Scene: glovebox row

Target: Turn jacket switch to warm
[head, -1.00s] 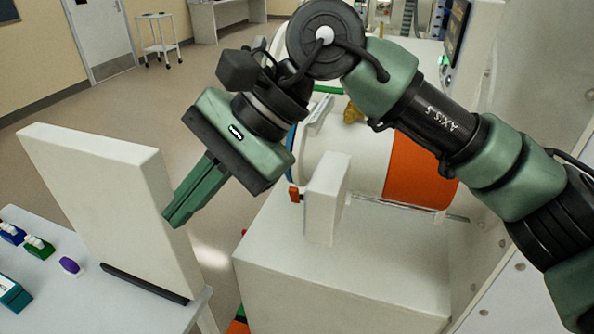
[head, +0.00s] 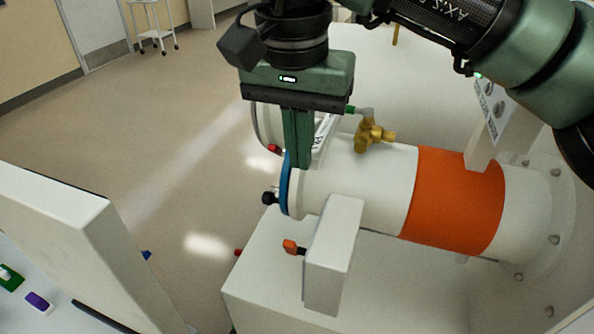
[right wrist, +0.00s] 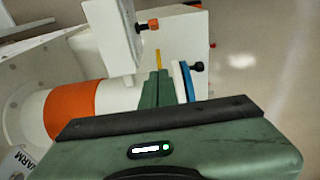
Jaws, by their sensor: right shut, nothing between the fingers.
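My right gripper (head: 299,165) is shut and empty, pointing down beside the blue-rimmed left end of a white cylinder (head: 350,185) with an orange band (head: 452,200). Its closed fingers also show in the right wrist view (right wrist: 158,80), near the blue rim. A pale panel (head: 492,108) with small print and round fittings stands behind the band, right of the gripper. In the right wrist view, a label (right wrist: 22,160) reading "WARM" is cut off at the lower left. I cannot make out the switch's lever or its setting. My left gripper is not in view.
A brass valve (head: 371,135) stands on the cylinder, close right of the gripper. A white block (head: 335,255) with an orange knob (head: 290,246) rises in front of the cylinder. A white upright board (head: 60,225) stands at the left. Open floor lies between.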

